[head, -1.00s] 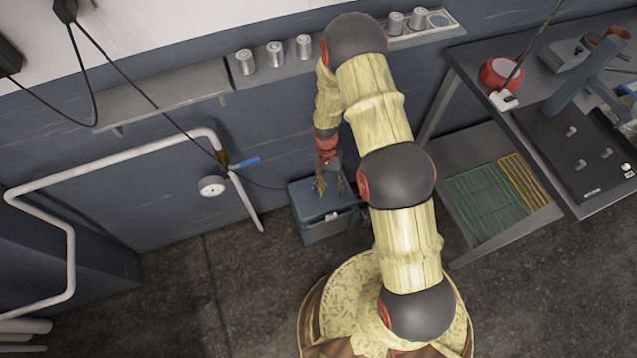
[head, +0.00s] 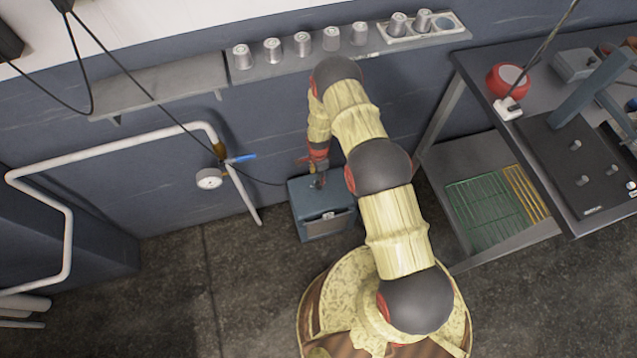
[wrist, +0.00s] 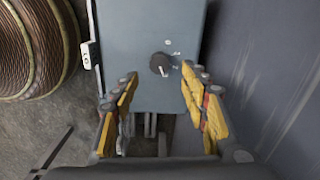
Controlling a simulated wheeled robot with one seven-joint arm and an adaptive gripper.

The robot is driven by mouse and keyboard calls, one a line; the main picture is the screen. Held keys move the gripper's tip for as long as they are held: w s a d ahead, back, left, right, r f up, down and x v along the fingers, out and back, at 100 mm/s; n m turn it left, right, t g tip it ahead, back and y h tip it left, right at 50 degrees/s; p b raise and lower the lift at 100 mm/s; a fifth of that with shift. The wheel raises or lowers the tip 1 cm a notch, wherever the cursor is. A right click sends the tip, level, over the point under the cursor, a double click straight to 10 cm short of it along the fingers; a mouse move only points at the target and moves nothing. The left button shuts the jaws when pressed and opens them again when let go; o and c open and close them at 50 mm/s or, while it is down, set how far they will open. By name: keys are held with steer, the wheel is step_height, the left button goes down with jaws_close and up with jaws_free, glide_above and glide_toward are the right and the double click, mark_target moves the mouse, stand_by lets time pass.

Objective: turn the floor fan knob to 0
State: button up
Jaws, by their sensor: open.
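The floor fan (head: 323,218) is a blue-grey box on the floor against the wall. In the wrist view its flat top (wrist: 140,40) faces the camera. A dark round knob (wrist: 160,64) with a light pointer mark sits on that top, with small pale marks beside it that are too small to read. My gripper (wrist: 160,84) is open, with its two yellow-padded fingers apart on either side of the knob in the picture. I cannot tell the height left between the fingertips and the knob. In the head view my gripper (head: 318,182) is over the box.
A pipe with a gauge (head: 209,179) and a blue valve handle (head: 240,158) is left of the box. A wall shelf (head: 290,66) with several metal cups runs behind the arm. A workbench with a lower rack (head: 495,205) stands on the right.

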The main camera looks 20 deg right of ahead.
step_height(320, 180, down, 7)
steer(key=shift+f+b, duration=0.15)
steer(key=shift+b, duration=0.9)
steer(key=shift+c, duration=0.4)
steer(key=c, duration=1.1)
